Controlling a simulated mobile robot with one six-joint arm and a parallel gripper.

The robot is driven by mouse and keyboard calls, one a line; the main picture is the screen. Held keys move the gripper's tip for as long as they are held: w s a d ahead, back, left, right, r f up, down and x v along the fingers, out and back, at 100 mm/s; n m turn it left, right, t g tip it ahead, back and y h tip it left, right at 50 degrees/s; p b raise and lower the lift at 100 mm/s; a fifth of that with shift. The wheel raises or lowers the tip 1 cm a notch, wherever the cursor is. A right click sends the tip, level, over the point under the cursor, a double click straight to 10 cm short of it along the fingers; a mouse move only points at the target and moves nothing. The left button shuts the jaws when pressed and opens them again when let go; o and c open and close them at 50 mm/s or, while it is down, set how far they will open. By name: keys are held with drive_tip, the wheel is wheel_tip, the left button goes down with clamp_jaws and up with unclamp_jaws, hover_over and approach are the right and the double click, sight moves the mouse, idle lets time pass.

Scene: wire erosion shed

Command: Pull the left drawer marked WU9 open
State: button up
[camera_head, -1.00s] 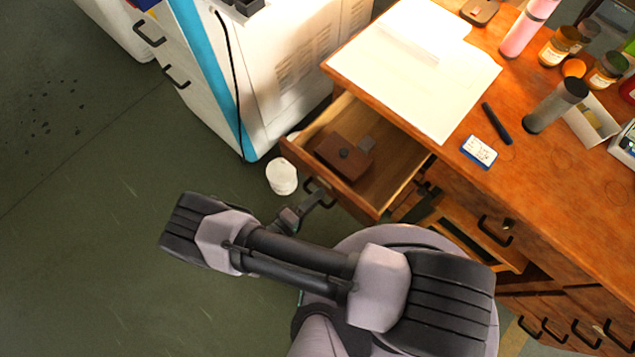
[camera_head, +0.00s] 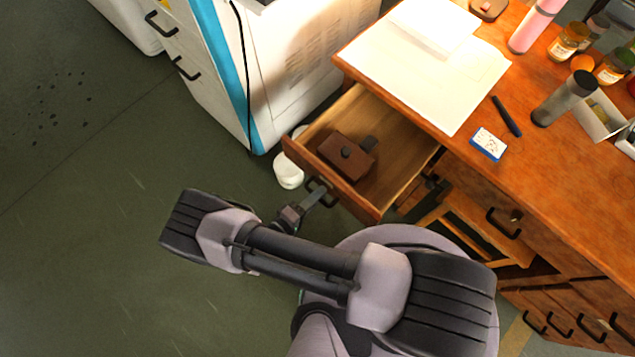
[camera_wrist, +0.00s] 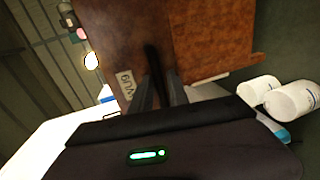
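The left drawer (camera_head: 302,152) of the wooden desk stands well open, its front toward me. In the wrist view its brown front (camera_wrist: 115,40) carries a label reading WU9 (camera_wrist: 125,84). My gripper (camera_head: 324,191) is at the black handle (camera_head: 315,184) on that front. In the wrist view my two dark fingers (camera_wrist: 160,88) lie either side of the black handle (camera_wrist: 152,58) and appear shut on it. Inside the drawer lies a brown block (camera_head: 346,157) with a dark knob, and a small dark piece beside it.
A white cabinet (camera_head: 290,60) with a blue stripe stands left of the desk. White cups (camera_head: 288,175) stand on the floor by the drawer's left corner. The desk top (camera_head: 545,150) bears papers, jars and a pen. Floor (camera_head: 100,260) at left is clear.

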drive_tip(key=shift+s+a, duration=0.1)
drive_tip(key=p+v, duration=0.2)
drive_tip(key=v, duration=1.5)
drive_tip(key=shift+s+r, duration=0.1)
